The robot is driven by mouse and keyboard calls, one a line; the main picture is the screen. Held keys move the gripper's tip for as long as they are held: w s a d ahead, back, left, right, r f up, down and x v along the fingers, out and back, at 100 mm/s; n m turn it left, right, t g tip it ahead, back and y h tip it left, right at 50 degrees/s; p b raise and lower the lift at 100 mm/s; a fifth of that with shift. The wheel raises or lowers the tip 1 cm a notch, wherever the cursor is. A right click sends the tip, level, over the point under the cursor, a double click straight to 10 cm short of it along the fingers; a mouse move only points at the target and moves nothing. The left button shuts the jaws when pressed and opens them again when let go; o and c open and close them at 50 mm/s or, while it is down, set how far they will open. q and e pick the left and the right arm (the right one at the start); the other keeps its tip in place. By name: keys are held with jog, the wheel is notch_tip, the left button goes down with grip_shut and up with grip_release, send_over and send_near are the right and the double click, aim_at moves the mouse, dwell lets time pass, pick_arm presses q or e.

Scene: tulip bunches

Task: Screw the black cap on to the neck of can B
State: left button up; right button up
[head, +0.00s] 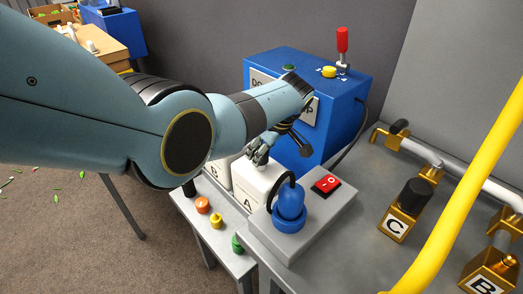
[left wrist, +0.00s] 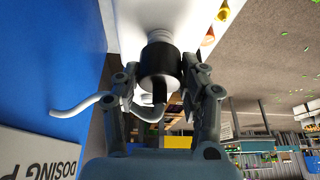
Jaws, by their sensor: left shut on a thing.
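In the head view, two white cans stand side by side: can B (head: 221,172), partly hidden behind my arm, and can A (head: 254,181). My left gripper (head: 262,150) is above the cans' tops, pointing down. In the left wrist view, my left gripper (left wrist: 162,80) is shut on the black cap (left wrist: 157,66), with one finger on each side. The cap is at the end of a white ribbed neck (left wrist: 159,37) on a white can (left wrist: 135,14). The letter of that can is hidden, and I cannot tell how far the cap is threaded. My right gripper is out of view.
The blue dosing pump box (head: 345,105) stands behind the cans. A grey block with a red switch (head: 327,184) and blue plug (head: 289,203) is in front. A yellow hose (head: 470,175) crosses the right.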

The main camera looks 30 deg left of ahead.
pick_arm(q)
jog(key=shift+r, duration=0.1)
jog(key=shift+r+p, duration=1.85)
jog(key=shift+r, duration=0.1)
jog(key=shift+s+a+f, duration=0.1)
